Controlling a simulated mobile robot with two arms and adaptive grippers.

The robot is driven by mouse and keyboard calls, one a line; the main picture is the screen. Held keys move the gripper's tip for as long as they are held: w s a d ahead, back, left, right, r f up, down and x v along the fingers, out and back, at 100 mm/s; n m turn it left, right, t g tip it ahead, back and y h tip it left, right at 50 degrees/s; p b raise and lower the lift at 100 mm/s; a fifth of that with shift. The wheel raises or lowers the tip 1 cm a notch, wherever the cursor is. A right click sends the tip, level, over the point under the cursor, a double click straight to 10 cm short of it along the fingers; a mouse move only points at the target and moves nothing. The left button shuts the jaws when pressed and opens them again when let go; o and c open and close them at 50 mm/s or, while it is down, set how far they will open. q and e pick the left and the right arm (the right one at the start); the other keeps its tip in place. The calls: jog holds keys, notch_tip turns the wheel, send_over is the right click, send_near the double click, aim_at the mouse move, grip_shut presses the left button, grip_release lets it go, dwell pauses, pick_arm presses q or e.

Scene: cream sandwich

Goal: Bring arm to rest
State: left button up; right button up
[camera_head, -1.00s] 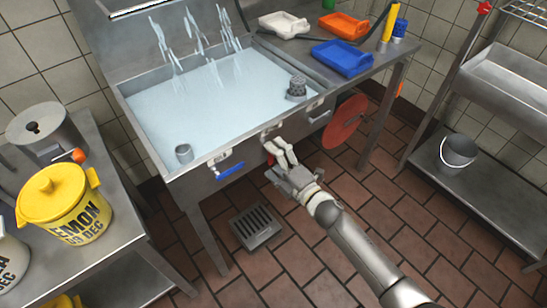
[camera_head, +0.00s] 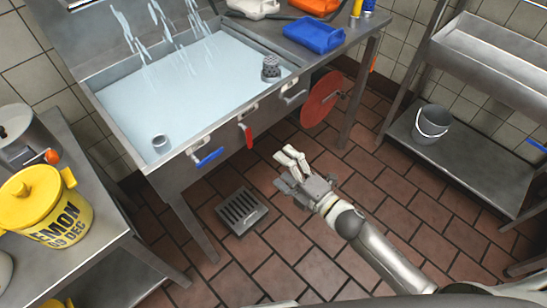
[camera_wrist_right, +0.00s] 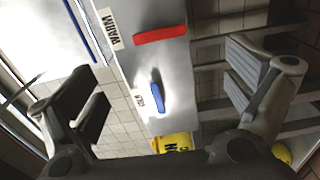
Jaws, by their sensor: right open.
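My right gripper (camera_head: 290,170) is open and empty in the head view. It hangs over the tiled floor in front of the sink, clear of the sink front. In the right wrist view its two fingers (camera_wrist_right: 168,92) stand wide apart with nothing between them. Beyond them are the sink's red handle (camera_wrist_right: 160,35) and blue handle (camera_wrist_right: 156,97). The red handle (camera_head: 246,135) and blue handle (camera_head: 208,158) also show on the sink front in the head view. My left gripper is not in view.
The sink (camera_head: 118,98) is filled with water, with streams falling into it. A side table at left bears a yellow lemon tub (camera_head: 40,205). A floor drain (camera_head: 241,211) lies below the gripper. A metal shelf at right holds a bucket (camera_head: 431,125). The floor between is free.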

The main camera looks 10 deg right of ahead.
jog(key=shift+s+d+f, duration=0.1)
dwell(0.5)
jog(key=s+d+f+m+g+h+p, duration=0.1)
jog(key=s+d+f+m+g+h, duration=0.25)
jog(key=f, duration=0.65)
jog(key=s+d+f+m+h, duration=0.2)
jog(key=s+d+f+m, duration=0.35)
jog(key=f, duration=0.45)
jog(key=s+d+f+m+g+h+p, duration=0.1)
jog(key=s+d+f+m+g+h, duration=0.3)
jog(key=f, duration=0.6)
jog(key=s+f+m+g, duration=0.3)
jog(key=s+f, duration=0.3)
jog(key=s, duration=0.8)
jog(key=s+d+f+m+g+h, duration=0.1)
jog(key=s+f+m+g, duration=0.2)
jog(key=s, duration=1.1)
notch_tip(320, 180, down, 4)
jog(key=m, duration=0.3)
jog(key=shift+s+d+m+p, duration=0.2)
jog(key=shift+m+p, duration=0.1)
jog(key=shift+p, duration=0.1)
